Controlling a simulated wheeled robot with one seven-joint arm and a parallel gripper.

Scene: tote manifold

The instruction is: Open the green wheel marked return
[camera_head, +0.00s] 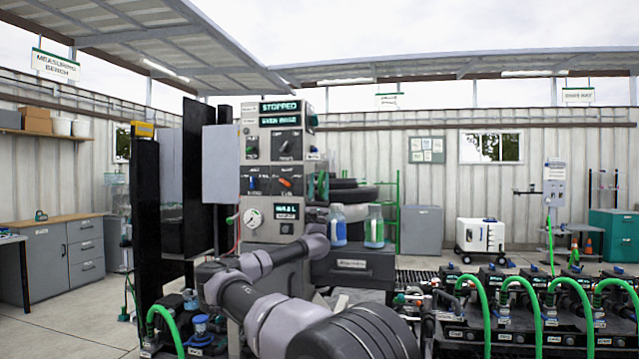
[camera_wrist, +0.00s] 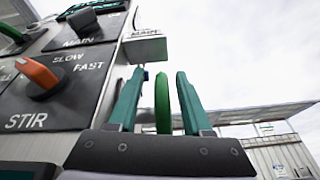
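A green wheel (camera_wrist: 162,105) shows nearly edge-on in the wrist view, at the right side of the control panel. My gripper (camera_wrist: 161,74) is open, with one teal finger on each side of the wheel. A narrow gap shows between the wheel and each fingertip, so I see no grip on it. A small tag (camera_wrist: 145,33) above the wheel is tilted, and I cannot read it surely. In the head view my gripper (camera_head: 318,186) is small beside the panel's right edge, and the wheel there cannot be told from the fingers.
The control panel (camera_head: 271,165) reads STOPPED and carries knobs and a gauge (camera_head: 253,218). In the wrist view an orange STIR knob (camera_wrist: 37,75) is left of my gripper. Two bottles (camera_head: 373,228) stand on a dark box at the right. Green hoses (camera_head: 483,300) arch at front right.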

